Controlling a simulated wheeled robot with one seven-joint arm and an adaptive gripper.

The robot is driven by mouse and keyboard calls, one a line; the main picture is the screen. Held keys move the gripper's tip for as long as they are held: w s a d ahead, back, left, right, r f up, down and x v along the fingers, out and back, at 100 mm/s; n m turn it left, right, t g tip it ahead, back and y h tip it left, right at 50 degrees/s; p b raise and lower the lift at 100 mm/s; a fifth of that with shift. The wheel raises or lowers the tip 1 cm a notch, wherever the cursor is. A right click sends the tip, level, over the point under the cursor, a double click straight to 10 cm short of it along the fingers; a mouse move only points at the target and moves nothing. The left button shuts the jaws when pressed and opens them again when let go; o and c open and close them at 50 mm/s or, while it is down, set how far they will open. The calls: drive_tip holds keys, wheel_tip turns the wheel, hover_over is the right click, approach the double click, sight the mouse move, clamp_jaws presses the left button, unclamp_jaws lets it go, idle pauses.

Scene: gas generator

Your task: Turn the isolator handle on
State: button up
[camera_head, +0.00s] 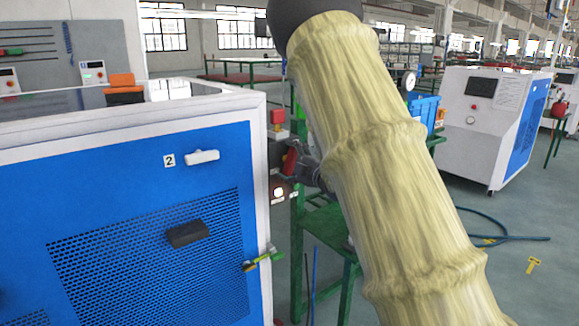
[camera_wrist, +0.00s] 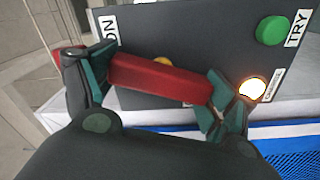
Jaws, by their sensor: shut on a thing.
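The red isolator handle (camera_wrist: 160,80) lies between the two fingers of my gripper (camera_wrist: 158,86) in the wrist view, and the fingers close on its two ends. It sits in front of a dark grey panel (camera_wrist: 205,38) with an "ON" label (camera_wrist: 109,30) beside it. A small yellow part shows behind the handle. In the head view the red handle (camera_head: 290,161) shows at the right side of the blue and white cabinet, with my gripper (camera_head: 300,165) on it. My arm hides part of the scene there.
A green button (camera_wrist: 272,31) with a "TRY" label and a lit lamp (camera_wrist: 252,89) are on the panel. The blue cabinet door (camera_head: 130,220) has a white handle (camera_head: 202,157). A green stand (camera_head: 325,225) is behind my arm. Open floor lies to the right.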

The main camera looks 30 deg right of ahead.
drive_tip(key=shift+f+n+b, duration=0.15)
drive_tip(key=shift+n+b, duration=0.4)
drive_tip(key=shift+n, duration=0.45)
drive_tip(key=shift+f+n+b, duration=0.1)
drive_tip(key=shift+n+b, duration=0.4)
drive_tip(key=shift+n, duration=0.5)
drive_tip(key=o, duration=0.9)
drive_tip(key=shift+a, duration=0.1)
drive_tip(key=shift+r, duration=0.1)
drive_tip(key=s, duration=0.8)
drive_tip(key=s+d, duration=0.1)
drive_tip(key=s, duration=0.3)
